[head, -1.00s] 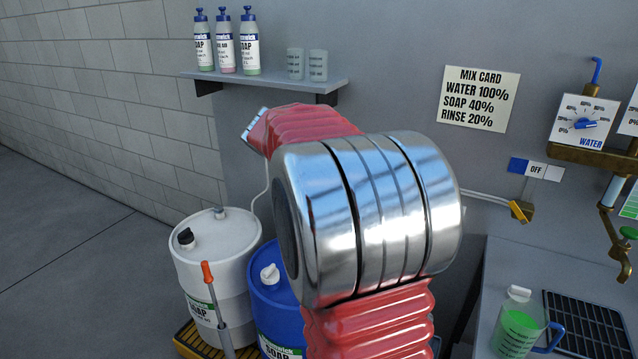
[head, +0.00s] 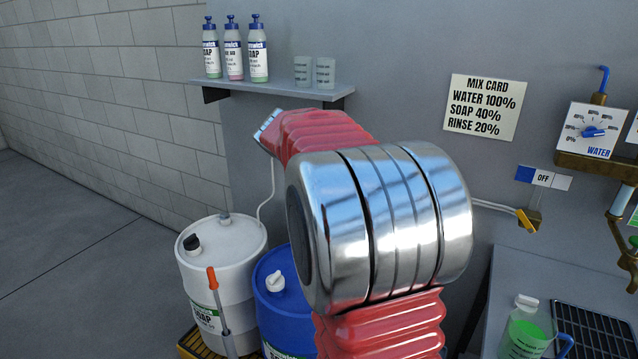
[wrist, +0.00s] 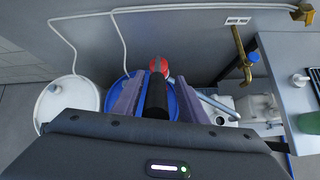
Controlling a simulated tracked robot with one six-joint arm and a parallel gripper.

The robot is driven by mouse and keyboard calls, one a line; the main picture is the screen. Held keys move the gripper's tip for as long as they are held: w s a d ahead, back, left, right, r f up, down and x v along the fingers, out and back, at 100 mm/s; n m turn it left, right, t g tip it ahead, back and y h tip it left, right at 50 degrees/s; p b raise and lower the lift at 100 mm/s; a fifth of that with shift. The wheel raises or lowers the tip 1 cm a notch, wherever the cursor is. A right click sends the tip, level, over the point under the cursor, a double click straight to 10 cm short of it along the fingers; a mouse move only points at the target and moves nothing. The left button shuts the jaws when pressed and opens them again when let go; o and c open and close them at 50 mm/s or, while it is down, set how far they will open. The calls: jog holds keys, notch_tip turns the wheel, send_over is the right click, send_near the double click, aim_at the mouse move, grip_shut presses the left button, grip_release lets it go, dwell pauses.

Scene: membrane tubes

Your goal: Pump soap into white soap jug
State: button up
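In the wrist view, my gripper (wrist: 156,92) has its two purple fingers spread on either side of a black bar (wrist: 157,98). Blue shows between the bar and a finger, so the fingers look open. A red knob (wrist: 161,66) sits at the bar's far end, above a blue drum (wrist: 118,96). A grey pipe (wrist: 215,105) runs right from there. A white container (wrist: 259,107) stands near the pipe's end; I cannot tell whether the pipe meets its opening. In the head view, my arm hides the gripper and the pump.
A white drum (head: 219,250) and a capped blue drum (head: 283,318) stand at the left. An orange-handled tool (head: 213,280) leans on the white drum. A clear jug with green liquid (head: 523,335) stands on the right bench (head: 530,270). White hoses (wrist: 80,47) cross the wall.

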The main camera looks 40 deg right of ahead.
jog(key=shift+a+r, duration=0.35)
jog(key=shift+a, duration=0.05)
jog(key=v, duration=1.2)
jog(key=shift+a+r, duration=0.2)
jog(key=shift+r, duration=0.1)
jog(key=shift+s, duration=0.15)
jog(key=s+a+f+m+t+y, duration=0.1)
jog(key=s+a+f+m+y, duration=0.2)
jog(key=a, duration=0.6)
jog(key=s+a+f+m+y, duration=0.2)
jog(key=s+a+f+m, duration=0.6)
jog(key=s+a+m, duration=0.2)
jog(key=s+a+f+m+t+y, duration=0.1)
jog(key=s+a+f+m+y, duration=0.2)
jog(key=a, duration=0.7)
jog(key=s+f+m, duration=0.2)
jog(key=s+m, duration=0.1)
jog(key=s, duration=0.1)
jog(key=shift+a+f+m+t+y, duration=0.15)
jog(key=shift+a+m+t+y, duration=0.1)
jog(key=shift+m+t+y, duration=0.05)
